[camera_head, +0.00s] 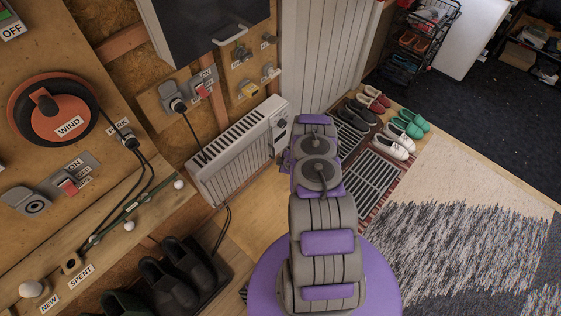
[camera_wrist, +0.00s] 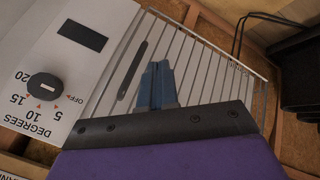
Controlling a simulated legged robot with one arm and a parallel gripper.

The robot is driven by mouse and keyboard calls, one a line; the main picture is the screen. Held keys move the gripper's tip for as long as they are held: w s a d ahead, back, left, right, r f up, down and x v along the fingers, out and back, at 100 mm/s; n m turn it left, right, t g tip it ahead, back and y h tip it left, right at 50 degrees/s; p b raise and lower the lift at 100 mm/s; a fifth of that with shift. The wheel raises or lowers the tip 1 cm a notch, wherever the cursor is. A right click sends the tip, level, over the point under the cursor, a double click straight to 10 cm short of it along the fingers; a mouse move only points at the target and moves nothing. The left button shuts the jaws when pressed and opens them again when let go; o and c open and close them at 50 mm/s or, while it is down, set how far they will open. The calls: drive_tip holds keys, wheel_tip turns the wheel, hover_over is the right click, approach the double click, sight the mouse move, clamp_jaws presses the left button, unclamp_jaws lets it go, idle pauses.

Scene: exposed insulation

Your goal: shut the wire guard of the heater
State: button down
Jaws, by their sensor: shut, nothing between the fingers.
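The white heater (camera_head: 240,150) stands against the wall at the middle left in the head view, with a grille of bars along its top. In the wrist view its white panel (camera_wrist: 60,55) carries a dark dial (camera_wrist: 45,87) marked in degrees and a black window. The wire guard (camera_wrist: 205,70), a row of thin pale bars in a frame, lies beside the panel.
A wooden board with a round WIND reel (camera_head: 65,125) and switches is on the left. Dark boots (camera_head: 170,280) stand in a tray below the heater. Several pairs of shoes (camera_head: 390,130) sit beyond my arm. A rug (camera_head: 450,245) covers open floor at right.

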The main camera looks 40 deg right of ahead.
drive_tip(key=d+p+v, duration=0.1)
drive_tip(key=p+v, duration=0.1)
drive_tip(key=v, duration=0.6)
drive_tip(key=shift+d, duration=0.15)
drive_tip(key=shift+w+r, duration=0.1)
drive_tip(key=shift+w, duration=0.05)
